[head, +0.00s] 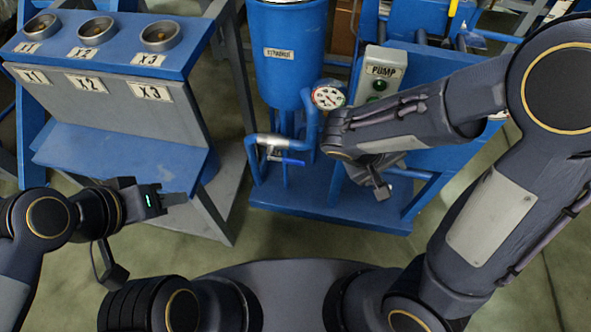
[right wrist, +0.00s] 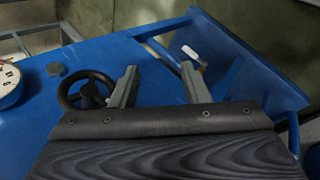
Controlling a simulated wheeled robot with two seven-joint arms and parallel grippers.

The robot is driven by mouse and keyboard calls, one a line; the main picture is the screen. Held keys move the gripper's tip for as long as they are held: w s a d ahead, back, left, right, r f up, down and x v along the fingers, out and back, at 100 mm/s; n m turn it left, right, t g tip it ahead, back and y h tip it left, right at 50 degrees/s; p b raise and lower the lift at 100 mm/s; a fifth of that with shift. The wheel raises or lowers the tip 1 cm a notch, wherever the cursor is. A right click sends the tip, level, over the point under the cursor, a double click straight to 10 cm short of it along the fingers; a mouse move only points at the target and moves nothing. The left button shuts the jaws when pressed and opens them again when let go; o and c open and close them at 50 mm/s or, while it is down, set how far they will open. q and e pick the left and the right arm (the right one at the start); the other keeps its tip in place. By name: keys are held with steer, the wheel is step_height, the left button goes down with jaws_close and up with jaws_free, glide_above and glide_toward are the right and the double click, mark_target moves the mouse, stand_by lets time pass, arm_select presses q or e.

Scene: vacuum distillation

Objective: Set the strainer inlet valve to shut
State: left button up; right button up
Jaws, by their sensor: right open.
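The blue strainer tank (head: 278,52), with a label reading like "STRAINER", stands at the top middle of the head view. Below it, a pipe carries a silver valve body (head: 272,141) with a blue lever (head: 286,160). In the right wrist view a dark handwheel (right wrist: 86,90) sits just left of my right gripper (right wrist: 160,84), whose two fingers are apart with nothing between them. I cannot tell which valve is the strainer inlet.
A pressure gauge (head: 328,96) and a PUMP box (head: 380,78) stand close to my right arm. A blue rack (head: 110,95) with labels X1, X2 and X3 is at left. The blue skid base (head: 320,205) lies below the pipes. Open floor shows in front.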

steer(key=w+a+f+n+t+h+b, duration=0.45)
steer(key=w+a+f+t+b, duration=0.3)
steer(key=f, duration=0.45)
steer(key=n+t+y+b, duration=0.7)
steer(key=t, duration=0.2)
glide_toward(294, 164)
steer(key=shift+g+h, duration=0.25)
steer(key=x, duration=0.4)
steer(key=shift+w+d+r, duration=0.25)
steer(key=shift+w+r, duration=0.05)
steer(key=shift+r, duration=0.05)
steer(key=shift+w+a+f+n, duration=0.1)
steer(key=shift+a+f+n, duration=0.05)
steer(key=shift+a+n, duration=0.15)
arm_select(q)
step_height(294, 164, down, 18)
steer(key=b, duration=0.1)
arm_select(e)
steer(key=x, duration=0.7)
steer(key=shift+w, duration=0.3)
steer(key=shift+c, duration=0.4)
jaws_close()
